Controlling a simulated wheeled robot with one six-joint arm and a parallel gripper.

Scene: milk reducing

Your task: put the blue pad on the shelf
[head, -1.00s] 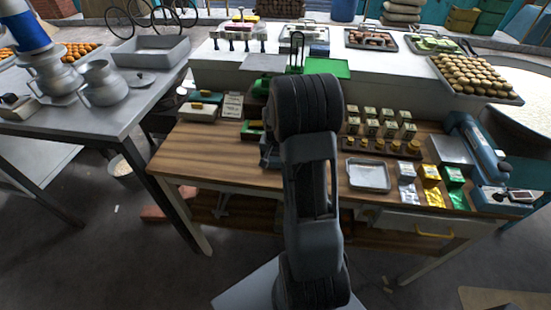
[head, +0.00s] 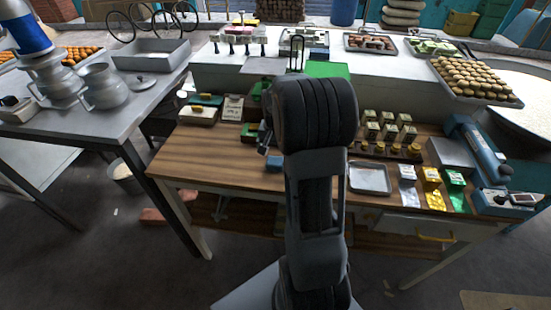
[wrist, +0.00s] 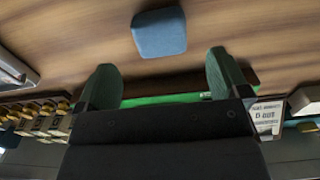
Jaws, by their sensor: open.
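The blue pad (wrist: 159,32) lies flat on the wooden tabletop in the wrist view, just beyond my fingertips. In the head view only a small bluish part of it (head: 274,162) shows left of my arm. My gripper (wrist: 165,82) is open, with its two green-padded fingers apart and nothing between them. The pad is in line with the gap, apart from the fingers. In the head view my arm hides most of the gripper. The raised white shelf (head: 215,72) runs along the back of the wooden table.
A green mat (head: 328,69) and several trays sit on the white shelf. Right of my arm are small jars, a metal tray (head: 369,177) and coloured packets (head: 431,188). A sign card (head: 232,108) stands at the left back. The table's left front is clear.

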